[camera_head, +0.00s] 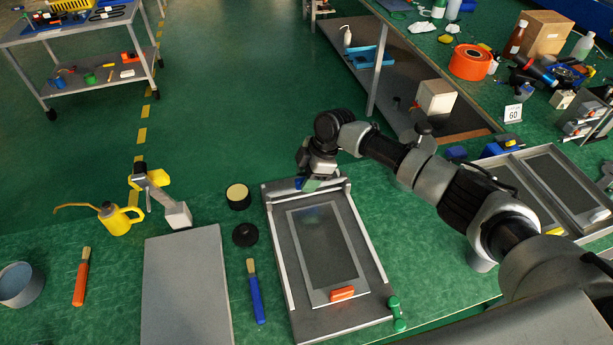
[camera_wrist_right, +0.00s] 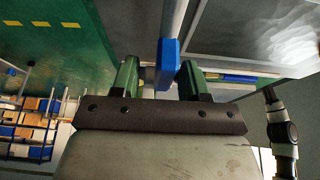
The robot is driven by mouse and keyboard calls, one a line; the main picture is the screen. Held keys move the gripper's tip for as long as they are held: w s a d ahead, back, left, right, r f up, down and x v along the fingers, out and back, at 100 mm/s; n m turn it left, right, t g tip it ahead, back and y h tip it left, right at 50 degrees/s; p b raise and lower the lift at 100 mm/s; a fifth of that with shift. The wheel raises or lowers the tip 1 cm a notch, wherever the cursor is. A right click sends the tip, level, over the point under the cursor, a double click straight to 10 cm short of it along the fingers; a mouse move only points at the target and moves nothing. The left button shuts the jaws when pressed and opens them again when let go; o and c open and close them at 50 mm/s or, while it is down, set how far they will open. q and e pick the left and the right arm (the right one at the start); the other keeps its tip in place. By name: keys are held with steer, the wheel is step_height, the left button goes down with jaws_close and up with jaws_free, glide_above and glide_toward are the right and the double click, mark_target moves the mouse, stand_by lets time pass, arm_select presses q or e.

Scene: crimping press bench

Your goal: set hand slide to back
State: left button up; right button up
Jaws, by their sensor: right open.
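A grey press unit (camera_head: 278,245) stands on the green bench in the middle of the head view. It holds a framed dark plate (camera_head: 328,245) between light side rails, with an orange handle (camera_head: 342,294) at the plate's near end. A gap shows beside the block. I cannot tell whether this block is the hand slide. My left gripper is not in view.
A grey slab (camera_head: 185,285), a blue-handled brush (camera_head: 256,292) and round black tins (camera_head: 245,235) lie left of the unit. A yellow oil can (camera_head: 118,218) stands further left. Another unit with dark panels (camera_head: 553,180) stands right, beyond my right arm.

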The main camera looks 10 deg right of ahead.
steer(key=b+v, duration=0.1)
steer(key=v, duration=0.9)
steer(key=shift+r, duration=0.25)
steer(key=shift+f, duration=0.1)
